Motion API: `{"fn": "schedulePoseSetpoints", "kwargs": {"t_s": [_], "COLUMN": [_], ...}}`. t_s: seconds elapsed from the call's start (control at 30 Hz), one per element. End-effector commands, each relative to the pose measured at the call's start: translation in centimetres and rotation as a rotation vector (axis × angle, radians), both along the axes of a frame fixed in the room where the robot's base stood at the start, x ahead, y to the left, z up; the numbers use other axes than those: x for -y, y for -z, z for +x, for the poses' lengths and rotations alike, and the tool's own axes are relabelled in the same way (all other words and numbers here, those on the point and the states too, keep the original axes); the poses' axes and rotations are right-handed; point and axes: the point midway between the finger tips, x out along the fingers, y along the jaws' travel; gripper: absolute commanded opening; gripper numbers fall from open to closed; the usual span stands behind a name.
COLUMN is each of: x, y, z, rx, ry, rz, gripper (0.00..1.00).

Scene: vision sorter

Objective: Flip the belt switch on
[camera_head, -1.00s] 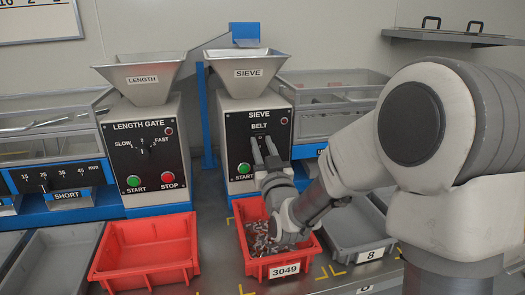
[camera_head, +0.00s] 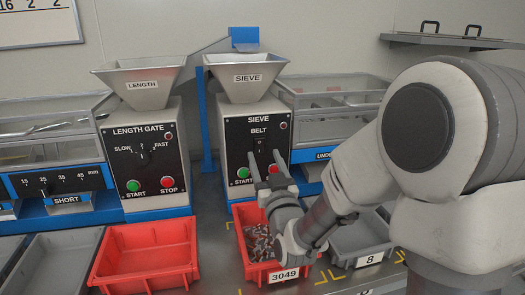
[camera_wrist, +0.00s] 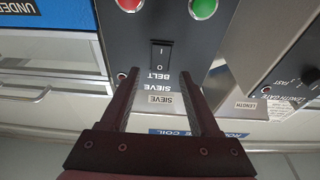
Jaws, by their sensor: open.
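The belt switch (camera_head: 259,146) is a small black rocker under the BELT label on the black panel of the sieve machine (camera_head: 258,128). In the wrist view, which is upside down, the rocker (camera_wrist: 160,55) shows I and O marks; I cannot tell which side is pressed in. My gripper (camera_head: 265,158) is open and empty, its fingers pointing at the panel just below the switch in the head view. In the wrist view the fingertips (camera_wrist: 160,78) lie either side of the switch's line, apparently short of the panel.
The green START button (camera_head: 243,172) and a red button (camera_head: 273,169) sit low on the same panel, close to my fingers. A red bin (camera_head: 244,211) of small metal parts stands below my gripper. An empty red bin (camera_head: 145,257) and the length gate machine (camera_head: 146,140) are to the left.

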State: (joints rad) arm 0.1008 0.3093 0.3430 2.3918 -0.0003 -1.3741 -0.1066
Motion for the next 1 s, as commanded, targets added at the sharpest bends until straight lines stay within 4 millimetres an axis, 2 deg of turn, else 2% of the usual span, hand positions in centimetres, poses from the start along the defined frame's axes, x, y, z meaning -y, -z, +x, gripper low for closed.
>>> {"fn": "schedulePoseSetpoints", "kwargs": {"t_s": [0.1,0.3,0.77,1.0], "x": [0.3,0.7,0.8,1.4], "y": [0.4,0.9,0.8,1.0], "z": [-1.8,-3.4,-3.6,-3.5], "rx": [-0.001,0.000,-0.014,-0.172], "ry": [0.000,0.000,0.000,0.009], "rz": [0.000,0.001,-0.008,-0.079], "gripper": [0.62,0.62,0.62,0.62]}}
